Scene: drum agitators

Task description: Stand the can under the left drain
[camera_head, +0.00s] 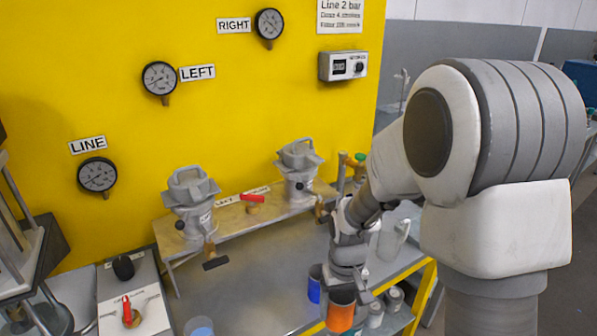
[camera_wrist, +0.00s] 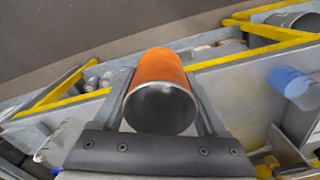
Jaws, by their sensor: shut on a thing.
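My gripper (camera_head: 347,278) is shut on an orange can (camera_head: 341,312). In the wrist view the orange can (camera_wrist: 160,68) sits between the two fingers, its open grey mouth facing the camera. In the head view the can is at the front edge of the grey bench, right of the left drum; whether it touches the bench I cannot tell. The left drum (camera_head: 191,195) stands on a raised shelf. Its left drain (camera_head: 210,250) hangs at the shelf's front with a dark handle. The bench below that drain looks bare.
A blue can (camera_head: 314,284) stands just left of my gripper, and a blue cup (camera_head: 198,327) is at the bottom. The right drum (camera_head: 299,168) shares the shelf. A clear jug (camera_head: 392,240) and grey cans (camera_head: 393,297) are at right. Bench between left drain and blue can is clear.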

